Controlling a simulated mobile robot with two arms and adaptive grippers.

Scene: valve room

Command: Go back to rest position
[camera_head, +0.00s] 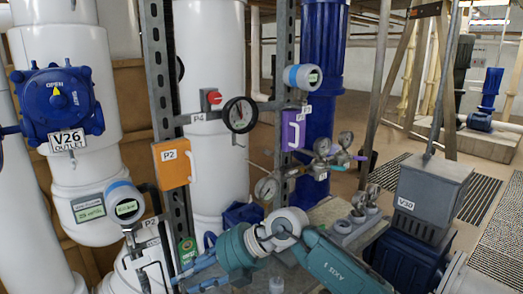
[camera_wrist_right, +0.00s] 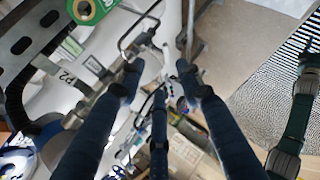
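My right arm comes in from the lower right in the head view, with teal links and a pale joint. Its right gripper (camera_head: 196,272) points left near the bottom of the picture, in front of the white pipework. In the right wrist view the dark blue fingers of the right gripper (camera_wrist_right: 160,78) are spread apart. Nothing is held between them. My left gripper is in neither view.
A P2 pipe assembly (camera_head: 150,250) stands close left of the gripper. The V30 box (camera_head: 430,200) stands at right.

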